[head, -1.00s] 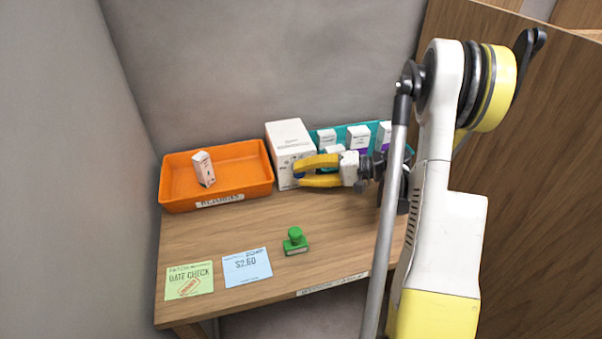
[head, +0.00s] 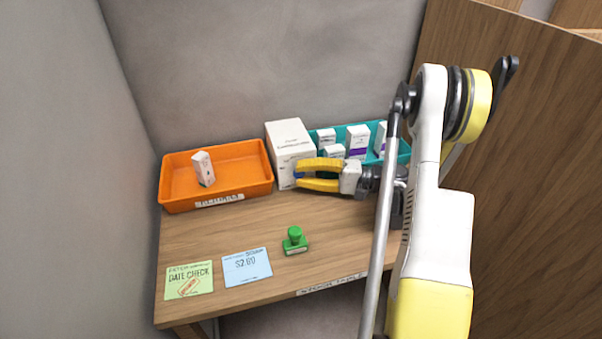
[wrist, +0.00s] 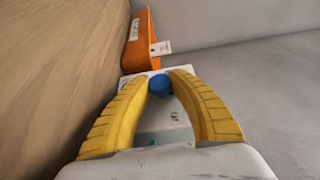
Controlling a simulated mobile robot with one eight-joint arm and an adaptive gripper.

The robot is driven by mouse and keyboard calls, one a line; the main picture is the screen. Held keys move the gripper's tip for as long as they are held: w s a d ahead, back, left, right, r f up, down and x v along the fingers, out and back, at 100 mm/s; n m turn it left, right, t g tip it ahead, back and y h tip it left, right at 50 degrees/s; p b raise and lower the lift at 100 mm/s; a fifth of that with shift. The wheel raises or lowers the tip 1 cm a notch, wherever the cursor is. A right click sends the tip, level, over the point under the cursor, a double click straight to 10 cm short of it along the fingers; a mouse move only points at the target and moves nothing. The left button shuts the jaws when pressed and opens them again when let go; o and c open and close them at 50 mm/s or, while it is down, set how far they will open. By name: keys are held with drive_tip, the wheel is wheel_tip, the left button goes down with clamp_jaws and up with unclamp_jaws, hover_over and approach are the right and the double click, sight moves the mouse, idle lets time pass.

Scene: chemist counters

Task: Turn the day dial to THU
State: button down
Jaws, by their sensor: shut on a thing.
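A white box (head: 290,140) stands on the wooden counter between the two trays. A round blue knob (wrist: 160,85), which looks like the day dial, is on its side facing my gripper. My gripper (head: 299,174) has yellow fingers and reaches in from the right, level and low over the counter. In the wrist view, its fingertips (wrist: 163,75) are closed around the blue knob, one on each side. In the head view, the knob is mostly hidden by the fingers. No day lettering on the dial can be read.
An orange tray (head: 166,190) with one small carton (head: 203,168) stands left. A teal tray (head: 402,151) with several cartons stands behind my gripper. A green stamp (head: 294,242), blue price card (head: 246,267) and green date card (head: 189,281) lie in front. A wooden panel (head: 540,190) rises at right.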

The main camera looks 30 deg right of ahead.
drive_tip(key=c, duration=1.1)
unclamp_jaws()
drive_tip(key=shift+s+a, duration=0.1)
drive_tip(key=shift+a, duration=0.05)
drive_tip(key=v, duration=0.7)
drive_tip(key=shift+s+d, duration=0.15)
drive_tip(key=shift+d, duration=0.15)
